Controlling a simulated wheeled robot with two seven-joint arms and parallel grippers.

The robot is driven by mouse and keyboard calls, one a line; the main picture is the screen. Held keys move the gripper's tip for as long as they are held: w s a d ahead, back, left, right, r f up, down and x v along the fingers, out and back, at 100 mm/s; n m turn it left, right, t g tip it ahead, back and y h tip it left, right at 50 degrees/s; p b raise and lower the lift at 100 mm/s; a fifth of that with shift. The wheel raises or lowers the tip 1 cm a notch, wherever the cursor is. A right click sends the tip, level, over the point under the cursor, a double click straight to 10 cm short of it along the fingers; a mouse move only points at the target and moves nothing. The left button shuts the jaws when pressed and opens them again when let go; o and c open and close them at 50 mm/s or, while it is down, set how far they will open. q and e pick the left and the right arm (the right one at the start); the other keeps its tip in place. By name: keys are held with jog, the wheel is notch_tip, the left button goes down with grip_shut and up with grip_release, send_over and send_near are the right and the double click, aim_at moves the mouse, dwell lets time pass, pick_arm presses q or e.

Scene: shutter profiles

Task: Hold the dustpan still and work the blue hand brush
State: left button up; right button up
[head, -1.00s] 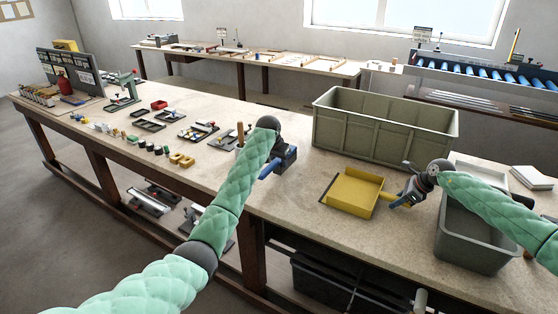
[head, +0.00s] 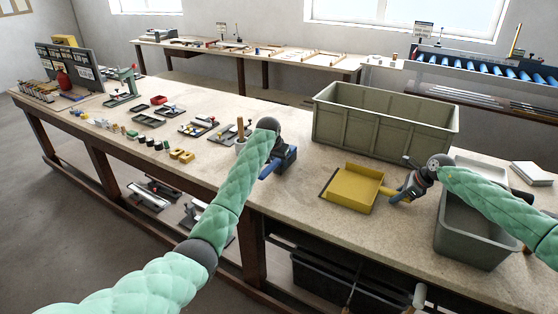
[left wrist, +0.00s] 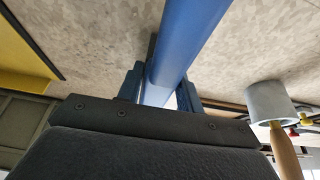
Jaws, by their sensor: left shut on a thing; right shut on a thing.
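The yellow dustpan (head: 352,189) lies on the workbench, its open edge towards the left. My right gripper (head: 399,195) is shut at the dustpan's right side, on its handle, which is mostly hidden by the fingers. My left gripper (head: 277,163) is shut on the blue hand brush (head: 268,170), to the left of the dustpan and apart from it. In the left wrist view the brush's blue bar (left wrist: 188,40) runs between the fingers. Its bristles are not visible. The dustpan's yellow edge (left wrist: 22,60) shows at the left there.
A large olive crate (head: 385,125) stands behind the dustpan. A grey bin (head: 475,235) is below my right arm. A grey cup (left wrist: 270,102) with a wooden handle stands near my left gripper. Small parts and trays (head: 150,122) cover the left bench. Bench between brush and dustpan is clear.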

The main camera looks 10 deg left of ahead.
pick_arm(q)
jog(key=shift+f, duration=0.2)
jog(key=shift+s+d+f, duration=0.1)
jog(key=shift+s+d, duration=0.15)
jog(key=shift+d, duration=0.45)
jog(key=shift+s+d, duration=0.2)
jog(key=shift+d, duration=0.45)
jog(key=shift+s+d, duration=0.15)
jog(key=shift+d, duration=0.3)
jog(key=shift+s+d, duration=0.3)
jog(key=shift+d, duration=0.55)
jog(key=shift+d, duration=0.15)
jog(key=shift+s+d, duration=0.25)
jog(key=shift+d, duration=0.35)
jog(key=shift+s+d, duration=0.2)
jog(key=shift+d, duration=0.4)
